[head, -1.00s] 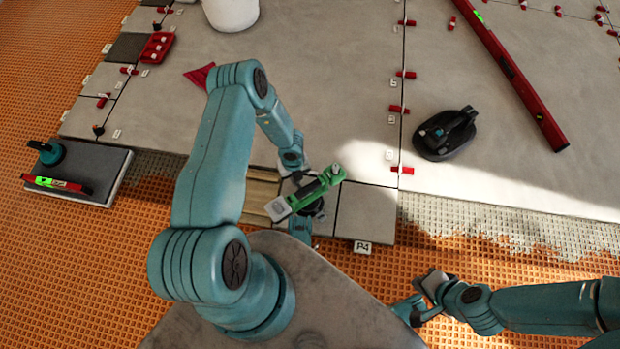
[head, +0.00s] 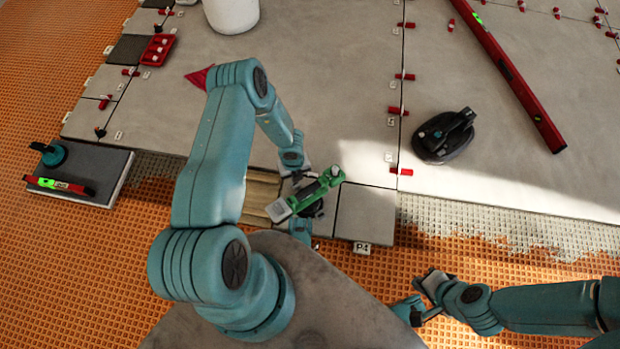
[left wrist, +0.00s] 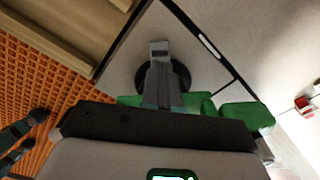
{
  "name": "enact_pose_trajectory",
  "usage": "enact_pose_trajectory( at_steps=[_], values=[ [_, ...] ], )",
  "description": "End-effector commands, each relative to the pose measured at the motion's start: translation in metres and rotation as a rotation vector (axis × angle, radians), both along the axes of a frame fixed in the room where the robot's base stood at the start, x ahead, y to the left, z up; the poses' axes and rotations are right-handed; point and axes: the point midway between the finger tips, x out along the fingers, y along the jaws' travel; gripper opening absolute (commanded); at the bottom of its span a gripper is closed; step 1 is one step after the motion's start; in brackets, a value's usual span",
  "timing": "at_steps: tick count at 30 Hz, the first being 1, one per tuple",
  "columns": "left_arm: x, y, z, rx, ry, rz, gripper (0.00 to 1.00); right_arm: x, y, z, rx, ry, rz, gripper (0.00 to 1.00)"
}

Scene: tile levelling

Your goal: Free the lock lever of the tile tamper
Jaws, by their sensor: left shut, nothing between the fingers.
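The green tool (head: 322,186), which I take to be the tile tamper, sits at the work area's near edge, slanting up to the right. A black round pad (left wrist: 181,78) shows under it on a small grey tile. Green parts (left wrist: 245,116) also show in the left wrist view. My left gripper (left wrist: 159,58) is shut and empty, over the pad and close against the tool; contact is unclear. The lock lever cannot be told apart from the gripper parts. My right gripper (head: 432,284) is low at the right, away from the tool; its jaws are unclear.
Wooden slats (head: 260,195) lie left of the tool. A label P4 (head: 362,247) stands at the tile edge. A black suction-type tool (head: 443,136) and a long red level (head: 512,75) lie right on large tiles. A grey slab (head: 100,160) with tools lies left.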

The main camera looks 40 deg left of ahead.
Motion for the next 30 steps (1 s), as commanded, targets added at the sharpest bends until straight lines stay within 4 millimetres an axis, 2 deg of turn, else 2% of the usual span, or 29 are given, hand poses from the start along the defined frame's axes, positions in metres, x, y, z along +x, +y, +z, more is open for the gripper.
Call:
enact_pose_trajectory(
  at_steps=[1, 15, 25, 28, 29, 30],
  values=[
    [0.000, 0.000, 0.009, 0.000, 0.000, 0.000, 0.00, 0.000, 0.000, 0.008, 0.000, 0.000, 0.000, 0.00],
    [0.000, 0.000, 0.048, 0.000, 0.000, 0.000, 0.00, 0.000, 0.000, 0.040, 0.000, 0.000, 0.000, 0.00],
    [0.000, -0.001, 0.048, 0.000, 0.000, -0.016, 0.00, 0.000, 0.000, 0.039, 0.000, 0.000, 0.000, 0.00],
    [-0.001, -0.010, 0.056, 0.002, -0.005, -0.202, 0.00, -0.001, 0.000, 0.039, 0.001, 0.003, 0.001, 0.00],
    [-0.002, -0.015, 0.060, 0.003, -0.007, -0.314, 0.00, -0.001, 0.001, 0.039, 0.001, 0.004, 0.001, 0.00],
    [-0.003, -0.024, 0.067, 0.004, -0.014, -0.505, 0.00, -0.002, 0.001, 0.039, 0.001, 0.006, 0.002, 0.00]
  ],
)
